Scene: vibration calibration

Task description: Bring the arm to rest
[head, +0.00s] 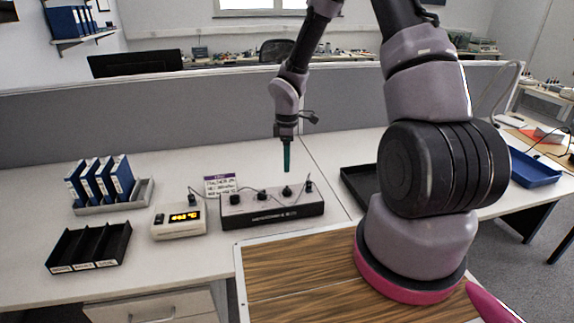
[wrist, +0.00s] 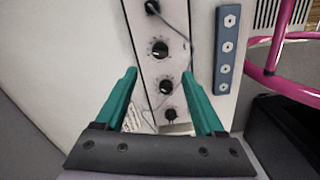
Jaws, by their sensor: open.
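My gripper (head: 287,157) hangs from my arm with its green fingers pointing down, above the back right part of the knobbed box. In the wrist view my gripper (wrist: 163,98) has its two green fingers spread wide, with nothing between them but the box below. The knobbed box (head: 272,213) is a low unit with a light top, a dark front and several black knobs; it also shows in the wrist view (wrist: 155,78). The fingertips look apart from it.
A display unit (head: 180,220) with lit yellow digits, a black sorter (head: 90,247) and blue binders (head: 101,178) stand left. A purple-headed card (head: 220,184) is behind the box. A black tray (head: 358,185) and blue tray (head: 533,170) are right. A grey partition (head: 200,112) runs behind.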

